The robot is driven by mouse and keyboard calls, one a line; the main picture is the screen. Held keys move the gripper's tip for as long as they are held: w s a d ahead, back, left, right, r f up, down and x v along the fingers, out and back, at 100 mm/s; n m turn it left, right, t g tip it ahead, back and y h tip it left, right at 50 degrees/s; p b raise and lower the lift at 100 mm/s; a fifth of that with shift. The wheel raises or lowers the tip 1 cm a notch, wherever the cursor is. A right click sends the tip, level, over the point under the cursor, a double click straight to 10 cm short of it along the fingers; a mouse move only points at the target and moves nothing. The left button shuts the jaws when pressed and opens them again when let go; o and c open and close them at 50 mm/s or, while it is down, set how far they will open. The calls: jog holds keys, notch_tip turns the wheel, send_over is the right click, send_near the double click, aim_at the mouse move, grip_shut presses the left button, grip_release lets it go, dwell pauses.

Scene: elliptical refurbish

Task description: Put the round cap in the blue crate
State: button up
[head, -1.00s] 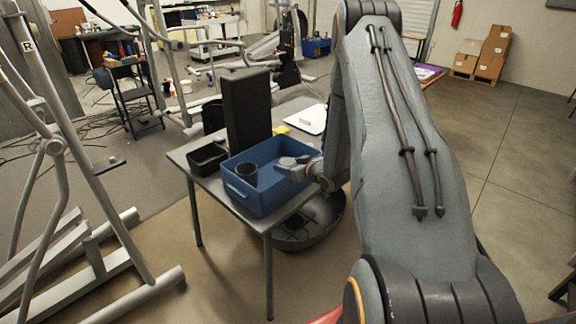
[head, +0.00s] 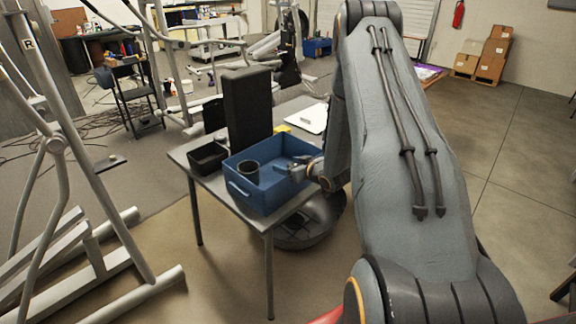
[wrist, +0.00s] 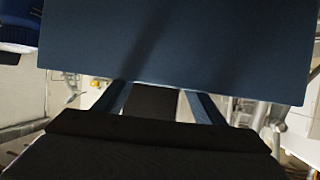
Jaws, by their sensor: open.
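The blue crate (head: 262,196) stands on the table. A dark, round, open-topped cup-like piece (head: 248,172) is inside it at the left. I cannot tell whether that is the round cap, and no other piece is clearly a cap. My gripper (head: 285,166) is open over the right part of the crate, with its fingers pointing left. I see nothing between the fingers in the head view. In the wrist view, the fingers (wrist: 158,103) are spread and the crate's blue surface (wrist: 180,45) fills the top. The crate's floor under my gripper is partly hidden.
A tall black block (head: 249,110) stands behind the crate. A small black bin (head: 207,158) is at its left on the grey table (head: 222,190). A large round black piece (head: 318,225) is beneath the table. A metal frame (head: 95,215) stands at the left.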

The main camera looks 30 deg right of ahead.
jog(key=r+b+v, duration=0.1)
jog(key=b+v, duration=0.2)
jog(key=v, duration=0.9)
jog(key=s+a+r+g, duration=0.2)
jog(key=s+a+g, duration=0.2)
jog(key=s+a, duration=0.3)
jog(key=s+a+r+m+g+h, duration=0.1)
jog(key=s+a+r+g, duration=0.2)
jog(key=s+a, duration=0.4)
jog(key=s+a+r+g+h, duration=0.1)
jog(key=s+a+r+g, duration=0.1)
jog(key=s+a+g, duration=0.3)
jog(key=s+a, duration=0.3)
jog(key=shift+r+m, duration=0.3)
jog(key=shift+m, duration=0.1)
